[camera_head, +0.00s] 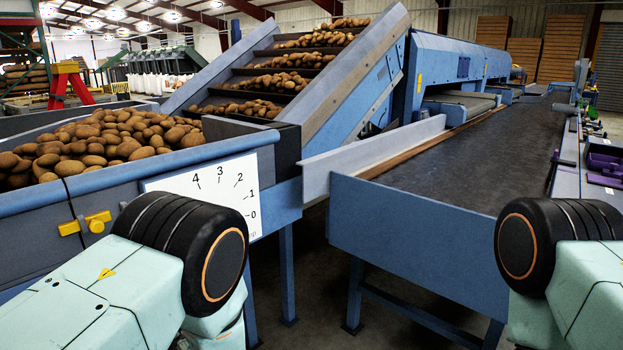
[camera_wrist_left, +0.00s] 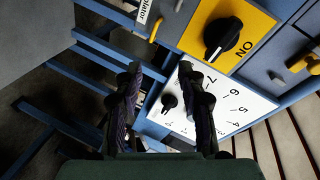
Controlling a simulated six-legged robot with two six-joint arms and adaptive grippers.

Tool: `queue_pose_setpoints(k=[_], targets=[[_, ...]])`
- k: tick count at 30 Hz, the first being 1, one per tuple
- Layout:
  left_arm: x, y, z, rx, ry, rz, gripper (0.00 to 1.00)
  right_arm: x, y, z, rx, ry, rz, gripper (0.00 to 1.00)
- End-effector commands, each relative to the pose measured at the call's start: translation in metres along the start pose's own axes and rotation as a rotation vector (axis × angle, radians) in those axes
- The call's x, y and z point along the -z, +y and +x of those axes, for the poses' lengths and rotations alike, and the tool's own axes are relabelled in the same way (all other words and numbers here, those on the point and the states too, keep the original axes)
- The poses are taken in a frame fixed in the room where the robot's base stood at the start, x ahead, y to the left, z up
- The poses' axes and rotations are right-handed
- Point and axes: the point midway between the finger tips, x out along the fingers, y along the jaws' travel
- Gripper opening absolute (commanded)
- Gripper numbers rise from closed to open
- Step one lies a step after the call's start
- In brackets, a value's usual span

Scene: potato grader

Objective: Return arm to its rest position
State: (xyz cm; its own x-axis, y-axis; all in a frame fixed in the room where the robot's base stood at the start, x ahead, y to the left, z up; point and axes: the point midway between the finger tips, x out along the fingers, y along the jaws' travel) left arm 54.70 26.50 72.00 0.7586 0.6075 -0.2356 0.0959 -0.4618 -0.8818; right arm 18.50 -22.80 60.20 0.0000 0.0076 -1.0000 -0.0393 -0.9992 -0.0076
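My left gripper (camera_wrist_left: 163,85) shows in the left wrist view, its two dark fingers apart with nothing held between them. Past the fingers is a white numbered dial plate (camera_wrist_left: 240,105) with a small black knob (camera_wrist_left: 168,101), seen in the gap between the fingers. No contact with it shows. In the head view my left arm (camera_head: 150,270) is bent at the lower left and covers part of the same kind of dial plate (camera_head: 215,185). The left gripper is hidden there. My right arm (camera_head: 560,260) shows at the lower right; its gripper is out of view.
A yellow plate with a large black knob (camera_wrist_left: 222,38) sits above the dial. A hopper (camera_head: 230,145) full of potatoes (camera_head: 100,145) is at left, an inclined conveyor (camera_head: 345,85) behind it. A dark, bare belt table (camera_head: 450,155) is at right. Purple trays (camera_head: 604,165) lie far right.

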Motion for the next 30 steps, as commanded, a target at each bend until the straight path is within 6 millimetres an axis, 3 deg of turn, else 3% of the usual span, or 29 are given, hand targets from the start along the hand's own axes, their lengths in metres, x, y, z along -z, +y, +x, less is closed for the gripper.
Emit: queue_pose_setpoints(k=[5, 8, 12, 18, 21, 24, 30], targets=[[-0.051, 0.051, -0.026, -0.309, -0.059, -0.192, 0.40, 0.000, 0.000, 0.000, 0.000, 0.000, 0.000, 0.40], [-0.091, 0.077, -0.056, -0.488, -0.165, -0.287, 0.40, 0.000, 0.000, 0.000, 0.000, 0.000, 0.000, 0.40], [-0.154, 0.100, -0.117, -0.719, -0.388, -0.388, 0.40, 0.000, 0.000, 0.000, 0.000, 0.000, 0.000, 0.40], [-0.225, 0.101, -0.215, -0.947, -0.704, -0.431, 0.40, 0.000, 0.000, 0.000, 0.000, 0.000, 0.000, 0.40], [-0.244, 0.094, -0.251, -1.024, -0.794, -0.412, 0.40, 0.000, 0.000, 0.000, 0.000, 0.000, 0.000, 0.40], [-0.256, 0.087, -0.271, -1.057, -0.842, -0.410, 0.40, 0.000, 0.000, 0.000, 0.000, 0.000, 0.000, 0.40], [-0.258, 0.086, -0.271, -1.051, -0.854, -0.427, 0.40, 0.000, 0.000, 0.000, 0.000, 0.000, 0.000, 0.40]])
